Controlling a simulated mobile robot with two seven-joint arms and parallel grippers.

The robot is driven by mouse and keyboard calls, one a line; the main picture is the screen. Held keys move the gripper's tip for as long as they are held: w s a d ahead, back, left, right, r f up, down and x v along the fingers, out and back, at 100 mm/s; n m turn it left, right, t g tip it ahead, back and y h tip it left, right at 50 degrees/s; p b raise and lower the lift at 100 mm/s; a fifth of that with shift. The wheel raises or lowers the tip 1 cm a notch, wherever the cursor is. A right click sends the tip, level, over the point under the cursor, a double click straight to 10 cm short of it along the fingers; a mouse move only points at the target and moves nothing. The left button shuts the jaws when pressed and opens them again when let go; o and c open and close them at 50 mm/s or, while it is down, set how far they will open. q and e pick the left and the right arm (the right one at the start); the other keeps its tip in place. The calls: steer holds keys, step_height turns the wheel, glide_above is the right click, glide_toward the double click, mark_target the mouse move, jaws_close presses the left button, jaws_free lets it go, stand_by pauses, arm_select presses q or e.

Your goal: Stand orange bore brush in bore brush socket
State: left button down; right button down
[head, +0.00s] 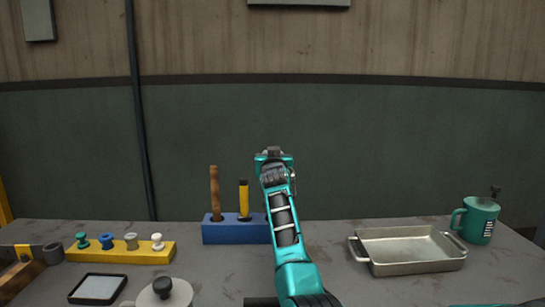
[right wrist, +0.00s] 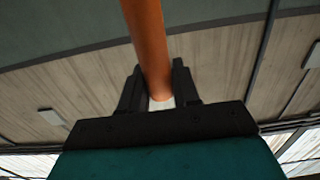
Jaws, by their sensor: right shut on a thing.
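In the right wrist view my right gripper (right wrist: 158,92) is shut on the orange bore brush (right wrist: 146,38), a smooth orange rod that runs up out of the picture. In the head view my right gripper (head: 273,153) is raised in the middle, above the right end of a blue block (head: 222,234). The brush cannot be made out there. The blue block holds a brown wooden handle (head: 214,194) and a yellow-and-black handle (head: 244,200), both upright. My arm hides its right end. I cannot tell where the bore brush socket is. My left gripper is not in view.
A yellow rack (head: 120,256) with several coloured spools stands left. A black-framed tray (head: 98,289) and a round lid with a black knob (head: 165,288) lie in front. A metal pan (head: 408,250) and a green mug (head: 480,220) stand right.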

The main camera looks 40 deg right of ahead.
stand_by(0.4)
steer(key=shift+f, duration=0.15)
steer(key=shift+f+b, duration=1.3)
steer(key=shift+f, duration=0.65)
steer(key=shift+f+b, duration=0.95)
steer(key=shift+f, duration=0.35)
steer(key=c, duration=0.7)
jaws_free()
steer(key=shift+c, duration=0.2)
